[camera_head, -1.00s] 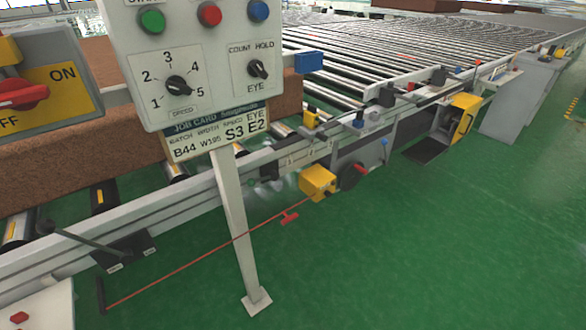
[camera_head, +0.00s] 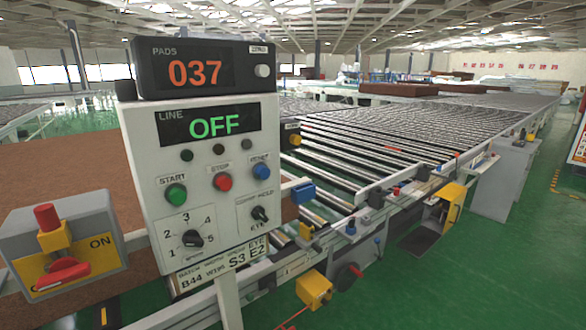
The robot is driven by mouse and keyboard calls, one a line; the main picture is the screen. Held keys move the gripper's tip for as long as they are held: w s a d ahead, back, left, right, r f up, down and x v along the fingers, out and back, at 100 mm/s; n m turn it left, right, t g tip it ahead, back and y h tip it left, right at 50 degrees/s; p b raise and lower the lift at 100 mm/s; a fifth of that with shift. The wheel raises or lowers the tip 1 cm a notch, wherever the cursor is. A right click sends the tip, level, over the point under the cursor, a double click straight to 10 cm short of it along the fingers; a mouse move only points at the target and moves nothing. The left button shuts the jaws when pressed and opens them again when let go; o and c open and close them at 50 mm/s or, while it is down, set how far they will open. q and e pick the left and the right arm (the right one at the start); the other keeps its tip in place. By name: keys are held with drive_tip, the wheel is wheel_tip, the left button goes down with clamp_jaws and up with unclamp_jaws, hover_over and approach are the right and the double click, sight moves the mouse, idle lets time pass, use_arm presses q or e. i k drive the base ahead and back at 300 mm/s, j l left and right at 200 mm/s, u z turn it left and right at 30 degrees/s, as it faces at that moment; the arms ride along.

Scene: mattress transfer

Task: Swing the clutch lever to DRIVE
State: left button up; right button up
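No lever marked DRIVE can be made out in the head view now. The grey control box (camera_head: 150,150) fills the left middle; its LINE display (camera_head: 216,124) reads OFF in green. The PADS counter (camera_head: 196,72) above reads 037. Below are a green START button (camera_head: 176,194), a red STOP button (camera_head: 222,182), a blue RESET button (camera_head: 262,171), a speed dial (camera_head: 193,239) and a COUNT HOLD/EYE switch (camera_head: 260,213). Neither of my grippers is in view.
A grey switch box with a red rotary handle (camera_head: 62,274) stands at the left, ON printed on its yellow plate. A brown slab (camera_head: 75,150) lies behind. A roller conveyor (camera_head: 390,140) runs back right. Yellow boxes (camera_head: 313,289) hang along its side.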

sight(377, 241)
drive_tip(key=i+l+u, duration=0.1)
drive_tip(key=i+l, duration=0.45)
drive_tip(key=l, duration=0.2)
drive_tip(key=i+l+u, duration=0.15)
drive_tip(key=i+l, duration=0.15)
drive_tip(key=i+l+u, duration=0.1)
drive_tip(key=i+l, duration=0.15)
drive_tip(key=l, duration=0.3)
